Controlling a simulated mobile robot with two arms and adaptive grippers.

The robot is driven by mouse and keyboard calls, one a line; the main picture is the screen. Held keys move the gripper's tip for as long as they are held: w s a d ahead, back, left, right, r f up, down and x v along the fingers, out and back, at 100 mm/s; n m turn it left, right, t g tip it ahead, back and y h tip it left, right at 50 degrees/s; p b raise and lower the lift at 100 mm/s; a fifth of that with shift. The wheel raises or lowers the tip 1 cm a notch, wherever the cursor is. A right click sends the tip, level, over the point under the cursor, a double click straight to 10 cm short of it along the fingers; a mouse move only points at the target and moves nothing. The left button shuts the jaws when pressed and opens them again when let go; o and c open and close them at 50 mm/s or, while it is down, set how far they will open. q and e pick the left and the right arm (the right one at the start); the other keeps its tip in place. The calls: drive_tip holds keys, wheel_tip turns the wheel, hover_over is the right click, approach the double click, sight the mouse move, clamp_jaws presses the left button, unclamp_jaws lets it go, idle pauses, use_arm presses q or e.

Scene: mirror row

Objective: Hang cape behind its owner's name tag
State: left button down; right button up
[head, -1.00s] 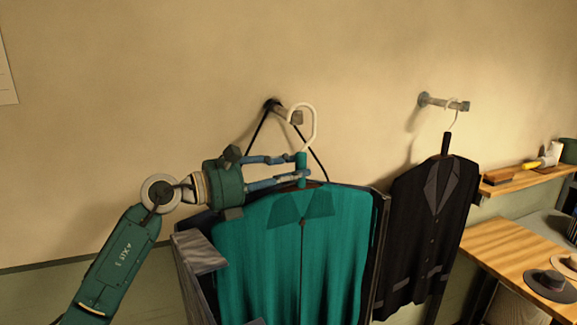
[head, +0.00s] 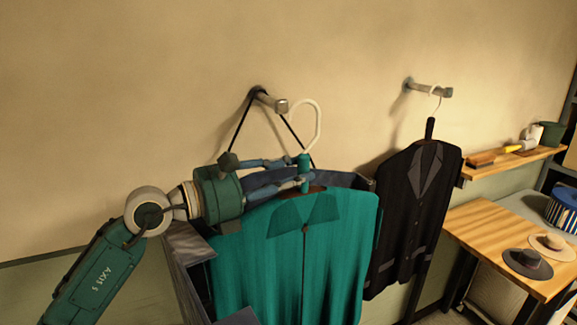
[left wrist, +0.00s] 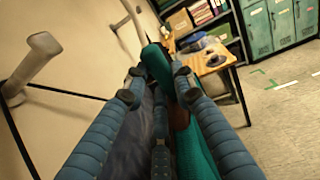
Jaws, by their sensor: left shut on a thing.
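The teal cape (head: 290,260) hangs from a hanger with a white hook (head: 317,125) and a teal neck. My left gripper (head: 303,172) is shut on the hanger's neck. In the left wrist view the fingers (left wrist: 157,85) close around the teal neck (left wrist: 155,62), and the white hook (left wrist: 128,18) rises above it. The hook stands to the right of the left wall peg (head: 270,100) in the head view and looks clear of it. No readable name tag shows. My right gripper is not in view.
A black jacket (head: 415,205) hangs on the right peg (head: 430,89). A shelf (head: 515,160) and a wooden table (head: 490,235) with hats stand at the right.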

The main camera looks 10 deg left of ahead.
use_arm(q)
drive_tip(key=s+d+p, duration=0.5)
drive_tip(key=s+d, duration=0.3)
drive_tip(key=s, duration=0.4)
drive_tip(key=shift+s+d+r, duration=0.2)
drive_tip(key=shift+s, duration=0.05)
idle(0.6)
